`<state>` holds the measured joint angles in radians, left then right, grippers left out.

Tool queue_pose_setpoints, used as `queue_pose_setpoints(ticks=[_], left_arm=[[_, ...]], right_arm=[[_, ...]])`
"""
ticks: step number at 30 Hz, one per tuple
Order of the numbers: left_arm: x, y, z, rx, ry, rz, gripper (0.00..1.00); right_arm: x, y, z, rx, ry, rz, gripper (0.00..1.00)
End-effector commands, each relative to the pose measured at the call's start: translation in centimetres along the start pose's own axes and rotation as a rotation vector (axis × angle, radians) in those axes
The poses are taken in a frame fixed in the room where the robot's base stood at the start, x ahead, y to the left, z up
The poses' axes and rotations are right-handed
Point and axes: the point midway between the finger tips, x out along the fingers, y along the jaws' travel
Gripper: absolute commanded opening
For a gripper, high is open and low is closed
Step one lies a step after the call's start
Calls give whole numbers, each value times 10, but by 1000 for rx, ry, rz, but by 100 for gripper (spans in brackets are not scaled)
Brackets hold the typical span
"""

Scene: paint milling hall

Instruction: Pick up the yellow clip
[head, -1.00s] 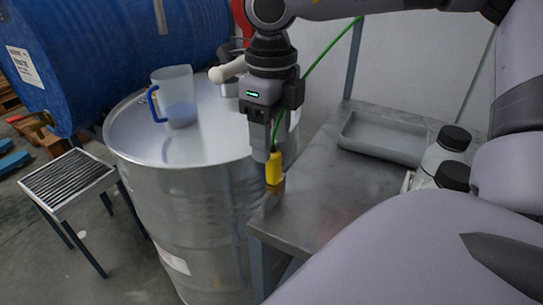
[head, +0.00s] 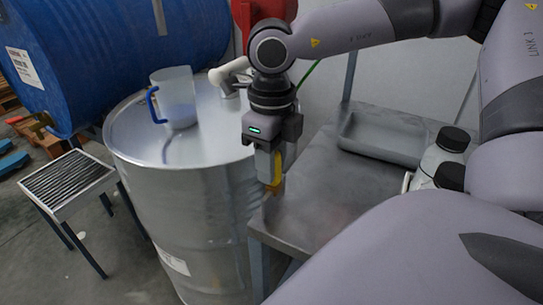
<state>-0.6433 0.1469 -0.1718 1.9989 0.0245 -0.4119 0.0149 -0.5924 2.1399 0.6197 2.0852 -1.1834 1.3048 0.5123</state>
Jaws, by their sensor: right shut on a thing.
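The yellow clip (head: 278,172) is at the near left corner of the grey metal bench, beside the steel drum. My right gripper (head: 269,177) points down there and is shut on the clip, with its finger hiding part of it. Whether the clip still touches the bench edge I cannot tell. A green cable (head: 307,74) shows behind my right wrist; its lower part is hidden. My left gripper is not in view.
The metal bench (head: 325,205) carries a shallow grey tray (head: 385,143) and white bottles with black caps (head: 452,140). The steel drum (head: 190,205) bears a clear jug with a blue handle (head: 177,98). A small grated stand (head: 66,181) is at left.

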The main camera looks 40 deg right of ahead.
Motion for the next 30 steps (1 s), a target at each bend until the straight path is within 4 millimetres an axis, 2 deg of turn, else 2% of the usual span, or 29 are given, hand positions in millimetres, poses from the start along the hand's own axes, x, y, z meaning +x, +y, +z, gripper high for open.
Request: queue_pose_setpoints(ticks=[8,14,20,30], left_arm=[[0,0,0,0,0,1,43],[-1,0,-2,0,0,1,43],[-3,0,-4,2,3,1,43],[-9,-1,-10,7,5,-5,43]], right_arm=[[-7,0,1,1,-3,-1,0],[-32,0,1,0,-6,-2,0],[-83,0,2,1,-8,-5,0],[-198,0,1,1,-5,-3,0]])
